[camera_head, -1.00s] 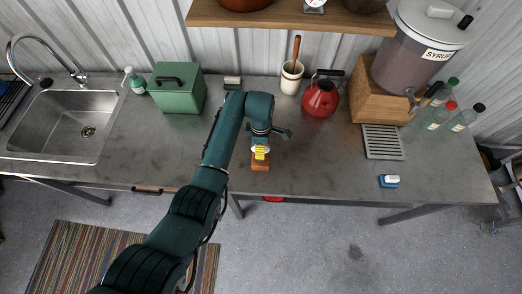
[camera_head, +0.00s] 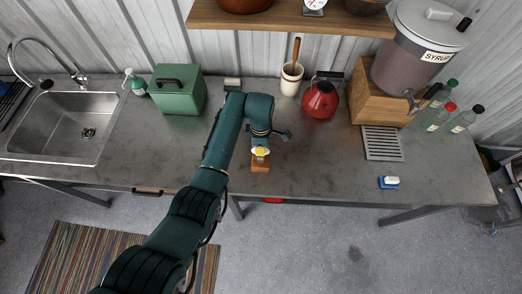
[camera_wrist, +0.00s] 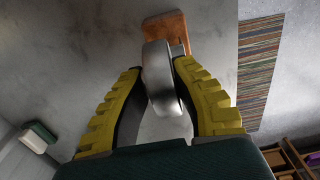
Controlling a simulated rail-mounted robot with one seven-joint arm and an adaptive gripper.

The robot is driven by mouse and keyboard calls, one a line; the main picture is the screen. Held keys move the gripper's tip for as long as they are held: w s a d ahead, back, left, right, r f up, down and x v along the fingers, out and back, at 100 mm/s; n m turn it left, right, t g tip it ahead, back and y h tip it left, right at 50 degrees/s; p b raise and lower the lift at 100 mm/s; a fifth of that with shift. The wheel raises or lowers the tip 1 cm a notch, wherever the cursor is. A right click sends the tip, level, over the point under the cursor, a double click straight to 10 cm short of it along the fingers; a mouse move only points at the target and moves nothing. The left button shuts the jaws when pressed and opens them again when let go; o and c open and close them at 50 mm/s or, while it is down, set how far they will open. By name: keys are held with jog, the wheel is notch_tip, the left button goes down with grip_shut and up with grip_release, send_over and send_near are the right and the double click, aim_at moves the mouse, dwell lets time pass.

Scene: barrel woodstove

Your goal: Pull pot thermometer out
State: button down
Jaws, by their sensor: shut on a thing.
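The pot thermometer (camera_wrist: 157,75) shows in the wrist view as a silver, rounded metal piece seen nearly edge-on between my fingers. A small brown wooden block (camera_head: 261,166) lies below it near the front edge of the counter; the block also shows in the wrist view (camera_wrist: 170,28), right behind the thermometer. My gripper (camera_wrist: 165,90), with yellow ridged fingers, is shut on the thermometer just above the block. In the head view my gripper (camera_head: 261,151) covers most of it. The stem is hidden, so I cannot tell how deep it sits in the block.
A red kettle (camera_head: 320,99), a crock (camera_head: 291,80) and a green box (camera_head: 178,92) stand behind on the counter. A drip grate (camera_head: 383,143) and a blue-and-white item (camera_head: 389,182) lie to the right. The counter around the block is clear.

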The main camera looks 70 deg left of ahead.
jog(key=shift+r+p, duration=0.9)
jog(key=shift+r, duration=0.1)
dwell(0.4)
jog(key=shift+r+p, duration=1.35)
jog(key=shift+r, duration=0.1)
